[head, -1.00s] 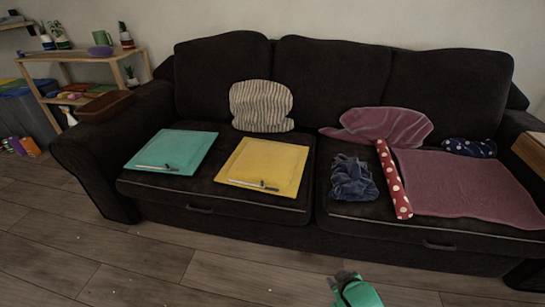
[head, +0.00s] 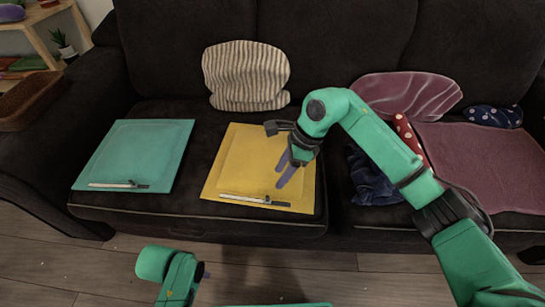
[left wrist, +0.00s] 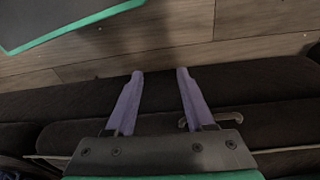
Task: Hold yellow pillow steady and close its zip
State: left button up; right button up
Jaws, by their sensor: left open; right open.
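The yellow pillow (head: 232,158) lies flat on the sofa seat. My left gripper (left wrist: 160,72) is open and empty in the left wrist view, in front of the sofa. In the head view only part of my left arm shows, low in front of the sofa; its fingers are hard to make out.
A teal pillow (head: 134,152) with a similar zip lies to the left. A striped cushion (head: 246,76) stands behind. A dark blue cloth (head: 368,180), red dotted roll (head: 408,135) and mauve blanket (head: 485,160) lie right, partly behind my right arm. The wooden floor (head: 70,265) in front is clear.

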aim_at(228, 201)
pick_arm(q)
jog(key=w+d+r+n+t+h, duration=0.2)
jog(key=w+d+r+t+h, duration=0.25)
jog(key=d, duration=0.55)
jog(key=w+d+r+n+t+h, duration=0.2)
jog(key=w+d+r+t+h, duration=0.15)
jog(key=d+r+t, duration=0.4)
jog(key=s+a+f+n+t+y, duration=0.15)
jog(key=s+a+n+y, duration=0.35)
jog(key=n+y, duration=0.9)
jog(key=w+a, duration=0.1)
jog(key=w, duration=0.3)
jog(key=w+a+f+n+h, duration=0.1)
jog(key=w, duration=0.4)
jog(key=w+a+f+h, duration=0.1)
jog(key=w, duration=0.4)
jog(key=shift+w+a+f+n+t, duration=0.1)
jog(key=shift+a+f+n+t, duration=0.05)
jog(key=shift+a+n+t, duration=0.2)
grip_shut()
pick_arm(e)
jog(key=shift+s+d+r, duration=0.15)
jog(key=shift+s+r, duration=0.05)
jog(key=shift+s, duration=0.15)
